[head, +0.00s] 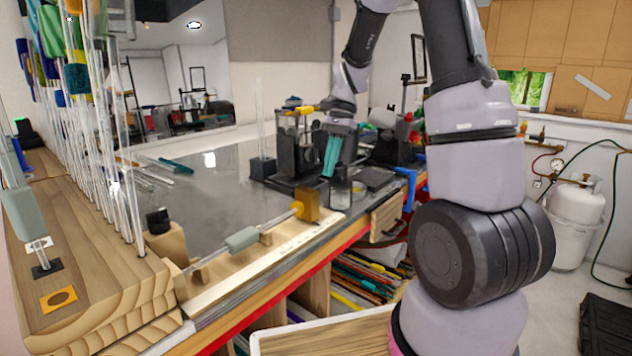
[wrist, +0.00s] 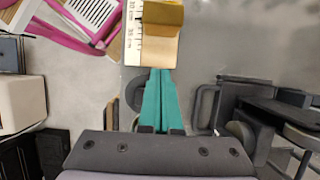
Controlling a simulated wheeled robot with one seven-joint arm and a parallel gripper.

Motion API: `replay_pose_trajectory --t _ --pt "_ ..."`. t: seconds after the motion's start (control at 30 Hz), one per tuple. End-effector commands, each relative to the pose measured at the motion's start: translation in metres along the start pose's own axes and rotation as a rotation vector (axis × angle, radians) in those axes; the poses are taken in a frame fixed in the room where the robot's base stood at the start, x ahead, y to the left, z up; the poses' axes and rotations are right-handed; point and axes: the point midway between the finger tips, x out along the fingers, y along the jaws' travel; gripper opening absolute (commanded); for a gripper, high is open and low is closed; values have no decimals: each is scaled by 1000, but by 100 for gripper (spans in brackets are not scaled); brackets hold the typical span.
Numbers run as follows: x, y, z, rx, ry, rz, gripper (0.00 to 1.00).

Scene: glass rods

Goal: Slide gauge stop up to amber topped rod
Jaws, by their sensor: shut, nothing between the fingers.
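A long pale wooden gauge board (head: 215,285) lies along the front edge of the bench. A clear rod with an amber tip (head: 297,209) and a grey-green sleeve (head: 242,239) lies along it on small wooden supports. A brown-ochre block, which looks like the gauge stop (head: 309,203), stands at the board's right end, close by the amber tip; I cannot tell whether they touch. The block also shows in the wrist view (wrist: 163,13), at the top. My gripper (head: 328,173), with teal fingers, is shut and empty above the bench, beyond the board's right end. Its fingers also show in the wrist view (wrist: 159,72).
A wooden rack (head: 95,250) of upright glass rods stands at left. Dark bench equipment (head: 290,165) lies behind my gripper, and a small dark-framed glass piece (head: 340,195) sits near the bench edge. The grey bench top (head: 215,190) has free room behind the board.

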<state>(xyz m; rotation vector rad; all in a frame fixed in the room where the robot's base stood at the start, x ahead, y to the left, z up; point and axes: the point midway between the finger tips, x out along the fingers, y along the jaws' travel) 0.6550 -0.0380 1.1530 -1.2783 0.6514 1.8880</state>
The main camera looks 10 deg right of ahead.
Motion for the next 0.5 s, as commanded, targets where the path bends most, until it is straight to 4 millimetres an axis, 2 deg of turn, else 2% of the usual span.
replay_pose_trajectory --t 0.03,0.13,0.3,0.5 --pt "12 1 1 1 -3 4 0" --pt "32 1 0 0 -2 3 0" --pt "39 0 25 -3 0 0 0" --pt "44 0 37 -1 0 -1 0"
